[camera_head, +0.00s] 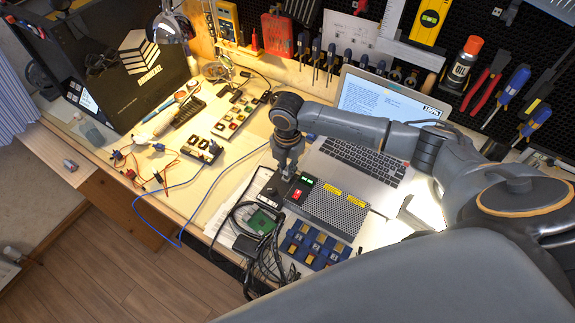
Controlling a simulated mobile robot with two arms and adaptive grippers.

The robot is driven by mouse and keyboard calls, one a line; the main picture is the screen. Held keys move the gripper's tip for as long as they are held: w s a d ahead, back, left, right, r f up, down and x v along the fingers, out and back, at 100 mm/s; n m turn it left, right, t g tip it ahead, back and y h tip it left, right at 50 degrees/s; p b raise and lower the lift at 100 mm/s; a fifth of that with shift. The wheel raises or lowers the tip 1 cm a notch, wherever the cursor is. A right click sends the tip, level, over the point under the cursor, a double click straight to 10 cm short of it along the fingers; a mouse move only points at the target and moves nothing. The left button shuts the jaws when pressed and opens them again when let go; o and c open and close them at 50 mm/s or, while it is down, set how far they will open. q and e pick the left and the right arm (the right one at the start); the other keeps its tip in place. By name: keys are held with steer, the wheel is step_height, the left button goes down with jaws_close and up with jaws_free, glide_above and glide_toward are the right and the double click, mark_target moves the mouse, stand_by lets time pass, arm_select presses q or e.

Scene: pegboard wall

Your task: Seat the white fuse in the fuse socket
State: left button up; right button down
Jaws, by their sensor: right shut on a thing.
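My right gripper (287,173) points down at the left end of the perforated metal power box (328,210). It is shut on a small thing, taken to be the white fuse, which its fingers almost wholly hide. The box carries a red switch and green lights (301,187). A black panel with a round knob (273,190) sits just left of the box. The fuse socket cannot be made out clearly; the area under the fingertips is hidden. Whether the held thing touches anything there cannot be told. My left gripper is not in view.
A laptop (362,155) stands open behind the box. A blue tray (301,257) with several small parts lies in front, beside black cables (262,243) and a green board (263,221). Tools hang on the pegboard. The bench left of the gripper is partly clear.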

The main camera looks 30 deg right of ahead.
steer(key=shift+f+b, duration=0.4)
steer(key=shift+f, duration=0.4)
stand_by(0.4)
steer(key=c, duration=1.3)
jaws_free()
steer(key=shift+r, duration=0.1)
steer(key=shift+r+p, duration=2.6)
steer(key=shift+p, duration=0.15)
steer(key=shift+f, duration=0.1)
steer(key=shift+s+f, duration=0.1)
steer(key=shift+s, duration=0.05)
